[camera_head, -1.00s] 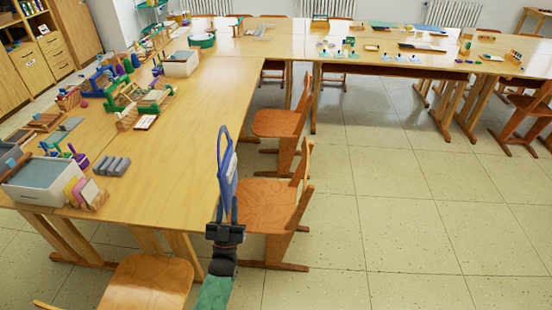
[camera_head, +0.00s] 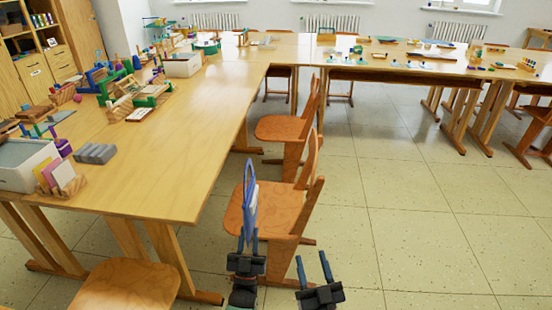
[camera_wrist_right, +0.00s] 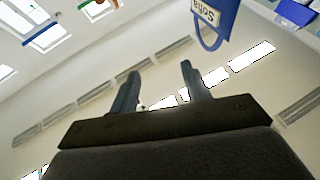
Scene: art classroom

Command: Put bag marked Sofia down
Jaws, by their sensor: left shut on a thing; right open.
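The blue bag marked Sofia (camera_head: 250,205) is held upright in my left gripper (camera_head: 248,236), which is shut on it at its lower end. The bag is seen almost edge-on in the head view, in front of an orange chair. In the right wrist view the bag (camera_wrist_right: 225,18) shows at the top edge, upside down, with a white label (camera_wrist_right: 206,12) reading Sofia and a blue loop. My right gripper (camera_head: 312,257) is open and empty, to the right of the left one. Its two fingers (camera_wrist_right: 160,70) stand apart in the right wrist view.
A long wooden table (camera_head: 195,120) runs along the left, with looms, a grey-topped box (camera_head: 22,165) and grey blocks (camera_head: 95,153) on it. Its near right part is bare. Orange chairs (camera_head: 285,128) stand beside it. Open tiled floor (camera_head: 430,200) lies to the right.

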